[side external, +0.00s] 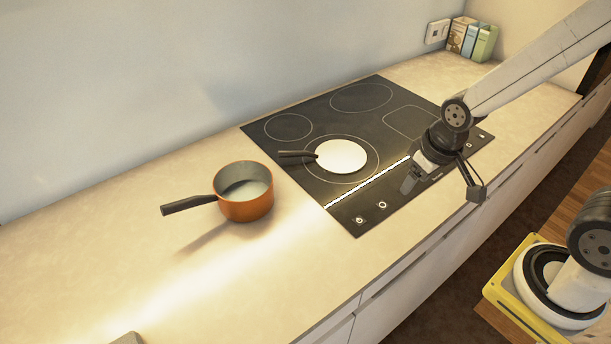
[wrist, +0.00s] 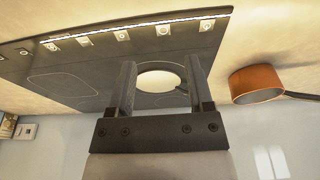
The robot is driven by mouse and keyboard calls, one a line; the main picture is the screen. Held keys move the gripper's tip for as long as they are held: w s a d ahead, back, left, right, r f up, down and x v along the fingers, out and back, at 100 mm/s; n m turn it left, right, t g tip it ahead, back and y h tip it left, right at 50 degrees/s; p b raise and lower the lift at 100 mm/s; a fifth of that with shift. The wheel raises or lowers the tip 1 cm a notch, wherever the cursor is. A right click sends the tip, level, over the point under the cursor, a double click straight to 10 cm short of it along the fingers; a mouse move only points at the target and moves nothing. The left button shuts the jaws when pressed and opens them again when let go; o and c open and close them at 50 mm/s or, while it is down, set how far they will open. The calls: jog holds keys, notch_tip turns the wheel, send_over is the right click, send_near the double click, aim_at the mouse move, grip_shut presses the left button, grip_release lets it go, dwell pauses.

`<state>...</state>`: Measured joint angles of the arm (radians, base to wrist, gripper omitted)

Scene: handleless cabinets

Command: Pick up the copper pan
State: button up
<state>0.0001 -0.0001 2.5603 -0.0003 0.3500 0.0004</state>
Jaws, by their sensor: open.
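The copper pan (side external: 245,207) stands upright on the counter, left of the black cooktop. Its dark handle (side external: 188,205) points left. In the wrist view the copper pan (wrist: 257,83) is at the right, outside the fingers, with its handle running off the right edge. My gripper (side external: 408,184) is open and empty above the cooktop's front right part, well to the right of the pan. Its two fingers (wrist: 158,70) are spread apart in the wrist view.
A white round pan (side external: 342,156) with a dark handle sits on the black cooktop (side external: 290,172). Several small boxes (side external: 470,38) stand at the back right corner by a wall socket (side external: 437,31). Counter around the copper pan is clear.

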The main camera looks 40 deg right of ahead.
dwell(0.3)
jog(key=shift+o, duration=0.4)
jog(key=r+n+y, duration=0.1)
jog(key=n+y, duration=0.3)
jog(key=n, duration=1.4)
send_over(193, 199)
jog(key=s+d, duration=0.1)
jog(key=d, duration=0.2)
jog(key=shift+w+a+f, duration=0.1)
jog(key=shift+a+f, duration=0.6)
jog(key=shift+f, duration=0.3)
